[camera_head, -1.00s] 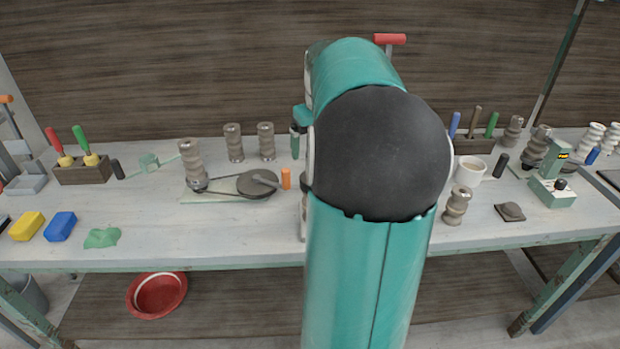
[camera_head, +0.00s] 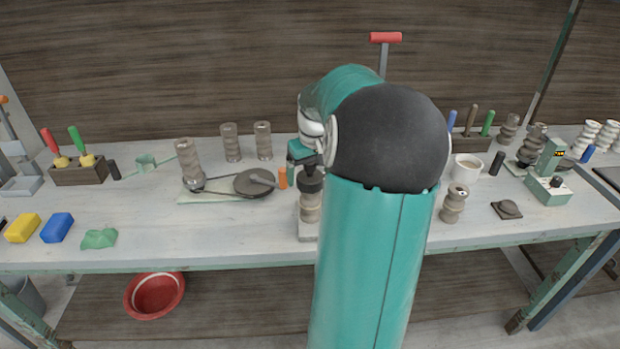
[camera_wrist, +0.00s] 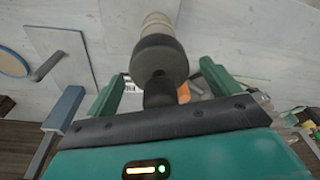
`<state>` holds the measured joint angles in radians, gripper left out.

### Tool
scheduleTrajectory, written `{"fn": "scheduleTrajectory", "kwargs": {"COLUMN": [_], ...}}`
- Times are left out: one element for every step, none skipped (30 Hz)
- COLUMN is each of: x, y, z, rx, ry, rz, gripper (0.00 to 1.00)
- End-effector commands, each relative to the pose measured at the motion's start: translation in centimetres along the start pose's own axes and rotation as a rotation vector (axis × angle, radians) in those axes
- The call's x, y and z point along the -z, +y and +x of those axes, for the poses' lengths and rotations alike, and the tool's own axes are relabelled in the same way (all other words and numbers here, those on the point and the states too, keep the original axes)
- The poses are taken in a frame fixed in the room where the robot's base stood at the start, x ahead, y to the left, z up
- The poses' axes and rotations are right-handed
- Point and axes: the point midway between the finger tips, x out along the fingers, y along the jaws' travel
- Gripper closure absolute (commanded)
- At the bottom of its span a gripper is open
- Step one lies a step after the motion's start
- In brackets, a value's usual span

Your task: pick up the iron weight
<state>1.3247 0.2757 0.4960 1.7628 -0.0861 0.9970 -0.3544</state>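The iron weight (camera_head: 311,181) looks like a dark grey round block with a narrower knob on top. It sits upright on a pale ridged clay piece (camera_head: 310,210) near the middle of the table's front. In the wrist view the weight (camera_wrist: 159,58) is in the middle, with its knob toward me. My gripper (camera_wrist: 162,76) is open, with one green finger on each side of the knob and a visible gap at both sides. In the head view my gripper (camera_head: 304,155) is just above the weight and partly hides its top.
An orange cylinder (camera_head: 282,178) and a flat dark disc (camera_head: 247,182) with a rod lie to the left. A ridged clay piece (camera_head: 454,205) and a white cup (camera_head: 466,167) stand to the right. Bare table (camera_head: 260,228) shows in front.

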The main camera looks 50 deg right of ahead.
Motion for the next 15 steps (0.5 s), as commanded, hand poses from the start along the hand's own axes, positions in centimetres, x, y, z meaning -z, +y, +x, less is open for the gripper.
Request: {"fn": "scheduleTrajectory", "kwargs": {"x": [0.0, 0.0, 0.0, 0.0, 0.0, 0.0, 0.0, 0.0, 0.0, 0.0, 0.0, 0.0, 0.0, 0.11, 0.11], "y": [0.0, 0.0, 0.0, 0.0, 0.0, 0.0, 0.0, 0.0, 0.0, 0.0, 0.0, 0.0, 0.0, 0.02, 0.02], "z": [-0.01, -0.02, -0.02, -0.02, -0.02, -0.03, -0.03, -0.03, -0.03, -0.04, -0.04, -0.04, -0.04, -0.21, -0.21], "rx": [0.0, 0.0, 0.0, 0.0, 0.0, 0.0, 0.0, 0.0, 0.0, 0.0, 0.0, 0.0, 0.0, -0.002, -0.002], "ry": [0.0, 0.0, 0.0, 0.0, 0.0, 0.0, 0.0, 0.0, 0.0, 0.0, 0.0, 0.0, 0.0, 0.004, 0.004], "rz": [0.0, 0.0, 0.0, 0.0, 0.0, 0.0, 0.0, 0.0, 0.0, 0.0, 0.0, 0.0, 0.0, 0.0, 0.0], "gripper": [0.22, 0.28, 0.36, 0.42, 0.47, 0.55, 0.61, 0.67, 0.75, 0.81, 0.87, 0.94, 0.99, 1.0, 1.0]}}
